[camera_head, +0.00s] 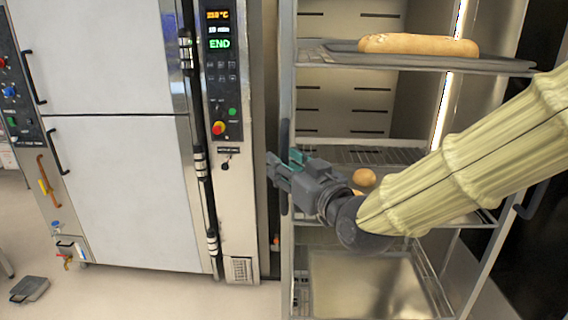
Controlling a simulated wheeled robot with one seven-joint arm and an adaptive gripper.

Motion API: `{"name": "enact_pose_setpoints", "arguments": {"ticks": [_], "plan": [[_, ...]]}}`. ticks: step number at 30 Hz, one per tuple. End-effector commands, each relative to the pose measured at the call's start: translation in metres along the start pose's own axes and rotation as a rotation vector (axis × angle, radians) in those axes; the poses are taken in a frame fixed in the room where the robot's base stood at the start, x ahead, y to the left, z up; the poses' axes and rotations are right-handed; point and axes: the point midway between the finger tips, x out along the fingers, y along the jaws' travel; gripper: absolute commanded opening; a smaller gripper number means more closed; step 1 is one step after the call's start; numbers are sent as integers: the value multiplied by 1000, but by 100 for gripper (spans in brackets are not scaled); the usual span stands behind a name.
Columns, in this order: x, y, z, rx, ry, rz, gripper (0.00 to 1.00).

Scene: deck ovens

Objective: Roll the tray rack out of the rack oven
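The tray rack (287,75) stands at the centre right, a tall metal frame with several shelf levels. A long loaf (418,45) lies on a dark tray (470,62) on its upper shelf. Round buns (364,177) sit on a lower shelf, partly hidden by my arm. A dark upright handle (284,205) is on the rack's left post, and another handle (530,205) is on its right side. My gripper (274,170) reaches across the rack's front to the left handle and overlaps it. Whether its fingers close around the handle cannot be told.
The oven's control panel (220,80) reads END, left of the rack. A white double-door deck oven (120,190) stands farther left. A small dark object (30,289) lies on the floor at lower left. Pale floor (130,292) shows clear in front of the deck oven.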

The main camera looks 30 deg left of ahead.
Motion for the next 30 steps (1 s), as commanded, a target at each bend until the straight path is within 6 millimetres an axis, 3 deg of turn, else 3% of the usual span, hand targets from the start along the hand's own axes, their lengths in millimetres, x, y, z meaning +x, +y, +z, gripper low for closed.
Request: {"name": "enact_pose_setpoints", "arguments": {"ticks": [12, 18, 30], "plan": [[-73, 0, 0, 1, 0, 1, 38], [-99, 0, -1, 1, 1, 1, 38], [-111, 0, 0, 0, 1, 0, 38]]}}
